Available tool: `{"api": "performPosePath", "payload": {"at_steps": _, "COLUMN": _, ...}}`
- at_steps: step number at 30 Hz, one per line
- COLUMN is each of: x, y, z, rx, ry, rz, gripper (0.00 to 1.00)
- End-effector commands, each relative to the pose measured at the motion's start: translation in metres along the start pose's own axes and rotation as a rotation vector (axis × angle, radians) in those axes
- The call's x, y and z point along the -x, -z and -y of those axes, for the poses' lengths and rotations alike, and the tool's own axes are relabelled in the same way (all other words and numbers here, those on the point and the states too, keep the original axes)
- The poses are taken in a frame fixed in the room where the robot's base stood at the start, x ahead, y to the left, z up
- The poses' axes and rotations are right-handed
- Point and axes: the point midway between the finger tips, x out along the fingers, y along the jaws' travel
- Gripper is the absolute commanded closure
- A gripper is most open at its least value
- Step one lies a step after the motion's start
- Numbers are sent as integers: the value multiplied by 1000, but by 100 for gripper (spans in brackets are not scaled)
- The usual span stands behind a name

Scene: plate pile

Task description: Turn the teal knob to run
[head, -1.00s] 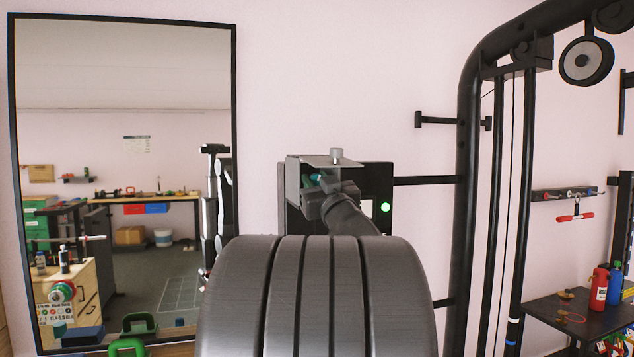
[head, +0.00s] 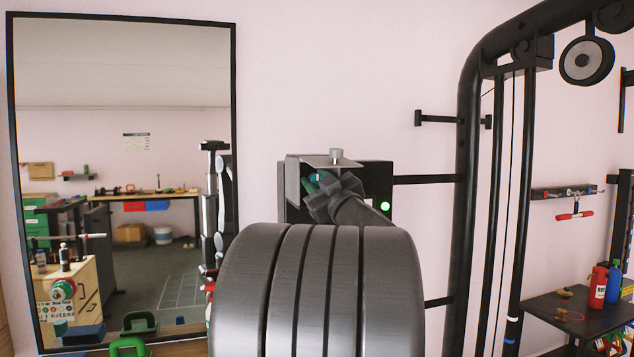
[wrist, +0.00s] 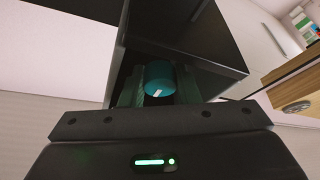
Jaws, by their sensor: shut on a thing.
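The teal knob (wrist: 159,80) sits inside a dark open-fronted box on the wall, with a pale mark on its face. In the head view a sliver of the knob (head: 317,178) shows under the box's grey hood (head: 326,160). My gripper (wrist: 160,92) is shut on the knob, one finger on each side. In the head view my gripper (head: 333,196) reaches into the box from below right and looks rolled at a slant. A green light (head: 385,206) glows on the box's right side. Any labels around the knob are hidden.
A tall mirror (head: 122,322) leans at the left and reflects the room. A black cable rack (head: 468,180) stands right of the box. A dark table (head: 560,312) with red and blue bottles is at the far right.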

Motion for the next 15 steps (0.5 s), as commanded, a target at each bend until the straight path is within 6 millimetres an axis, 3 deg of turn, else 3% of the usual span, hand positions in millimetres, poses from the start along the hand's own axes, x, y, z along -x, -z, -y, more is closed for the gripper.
{"api": "performPosePath", "payload": {"at_steps": 3, "x": 0, "y": 0, "z": 0, "rx": 1, "ry": 0, "rz": 0, "gripper": 94}}
{"api": "performPosePath", "payload": {"at_steps": 4, "x": 0, "y": 0, "z": 0, "rx": 1, "ry": 0, "rz": 0, "gripper": 69}}
{"api": "performPosePath", "payload": {"at_steps": 5, "x": 0, "y": 0, "z": 0, "rx": 1, "ry": 0, "rz": 0, "gripper": 63}}
{"api": "performPosePath", "payload": {"at_steps": 15, "x": 2, "y": 0, "z": 0, "rx": 0, "ry": -1, "rz": 0, "gripper": 62}}
